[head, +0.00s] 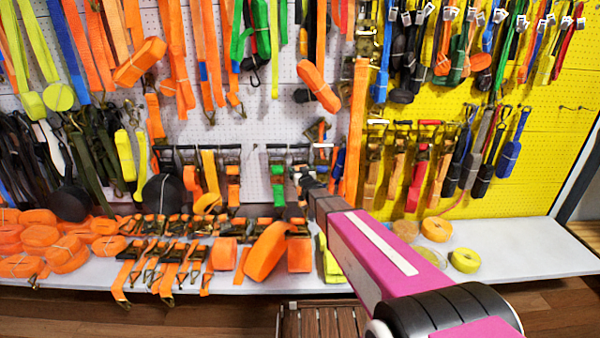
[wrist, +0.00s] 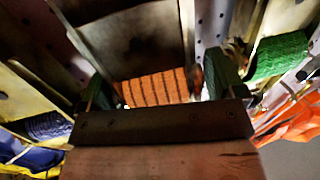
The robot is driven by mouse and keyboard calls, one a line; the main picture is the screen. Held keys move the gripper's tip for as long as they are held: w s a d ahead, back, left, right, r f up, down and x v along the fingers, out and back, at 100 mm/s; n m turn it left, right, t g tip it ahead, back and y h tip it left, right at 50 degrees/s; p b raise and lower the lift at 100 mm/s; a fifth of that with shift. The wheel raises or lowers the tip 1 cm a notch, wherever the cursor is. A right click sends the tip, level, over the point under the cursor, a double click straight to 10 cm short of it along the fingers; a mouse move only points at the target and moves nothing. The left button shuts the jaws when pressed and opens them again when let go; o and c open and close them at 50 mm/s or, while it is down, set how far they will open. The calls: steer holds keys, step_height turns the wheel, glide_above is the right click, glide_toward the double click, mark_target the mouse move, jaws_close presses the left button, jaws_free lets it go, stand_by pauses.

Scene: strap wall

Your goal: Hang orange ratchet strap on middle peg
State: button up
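My gripper (head: 303,182) is at the end of my pink arm, in front of the lower row of hanging ratchet straps on the white pegboard. In the wrist view a piece of ribbed orange webbing (wrist: 155,88) shows between two dark greenish sides of my gripper; I cannot tell whether they grip it. In the head view an orange strap (head: 299,250) hangs or stands just below my gripper, over the shelf. Black ratchet handles (head: 287,148) of hung straps show behind and above my gripper. The middle peg cannot be told apart; straps and my gripper cover the pegs.
A pale shelf (head: 520,250) runs below the wall, with orange rolls (head: 40,236) at left, several orange ratchet straps (head: 165,255) and a bundled orange strap (head: 265,252) nearer the middle. Straps crowd the upper pegboard. The shelf's right end and lower yellow panel (head: 540,190) are clear.

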steer(key=shift+o, duration=0.4)
steer(key=shift+f, duration=0.1)
steer(key=s+d+f+m+g+h, duration=0.1)
steer(key=s+d+f+g+h, duration=0.2)
steer(key=s+d, duration=0.6)
steer(key=s+d+f+m+g+h, duration=0.2)
steer(key=s+d+f+g, duration=0.3)
steer(key=s, duration=0.8)
steer(key=s+d+r+g, duration=0.1)
steer(key=s+d+g, duration=0.2)
steer(key=s+g, duration=0.6)
steer(key=s, duration=0.8)
